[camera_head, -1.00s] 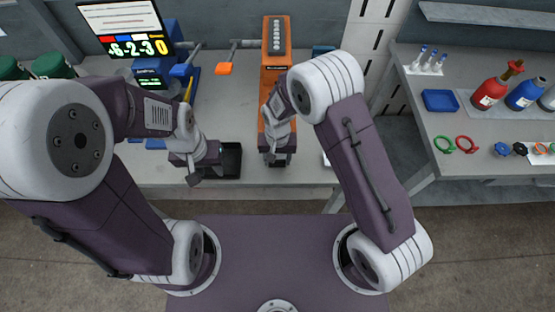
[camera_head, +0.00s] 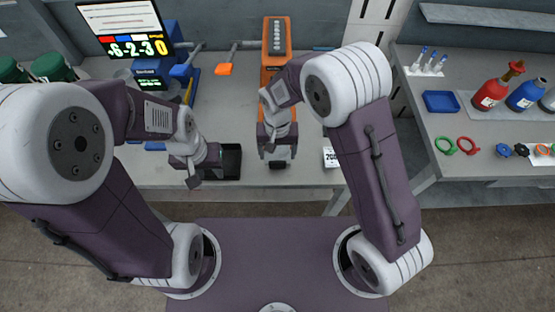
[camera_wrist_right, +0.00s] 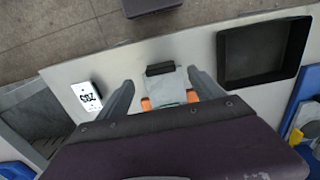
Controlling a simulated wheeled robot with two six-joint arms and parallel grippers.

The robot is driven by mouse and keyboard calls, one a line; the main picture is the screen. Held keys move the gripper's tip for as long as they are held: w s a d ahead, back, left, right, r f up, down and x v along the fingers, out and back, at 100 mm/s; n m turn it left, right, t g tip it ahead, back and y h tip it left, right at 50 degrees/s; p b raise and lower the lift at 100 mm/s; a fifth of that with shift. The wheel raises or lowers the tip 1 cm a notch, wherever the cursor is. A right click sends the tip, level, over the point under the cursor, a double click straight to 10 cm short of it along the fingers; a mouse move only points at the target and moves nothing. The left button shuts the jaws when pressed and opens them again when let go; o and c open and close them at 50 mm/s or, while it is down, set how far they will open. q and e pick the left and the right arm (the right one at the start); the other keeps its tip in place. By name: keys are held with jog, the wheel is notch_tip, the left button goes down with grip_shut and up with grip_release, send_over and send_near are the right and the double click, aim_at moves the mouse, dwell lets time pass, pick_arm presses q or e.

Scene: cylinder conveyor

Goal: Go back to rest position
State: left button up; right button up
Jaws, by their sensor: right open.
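My right gripper (camera_head: 278,156) hangs over the near end of the orange conveyor (camera_head: 273,65). In the right wrist view its two fingers (camera_wrist_right: 162,97) are spread apart with nothing held between them. Behind the gap lie the conveyor's grey end with a black block (camera_wrist_right: 160,69) and bits of orange. My left gripper (camera_head: 192,172) hangs just left of a black tray (camera_head: 231,162), near the table's front edge. Its fingertips are too small to tell whether they are open.
A display (camera_head: 125,28) reads "-6-2-30". The right table holds a blue tray (camera_head: 441,102), bottles (camera_head: 490,94) and rings (camera_head: 467,145).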

notch_tip(320, 180, up, 3)
jog(key=shift+r, duration=0.1)
dwell(0.5)
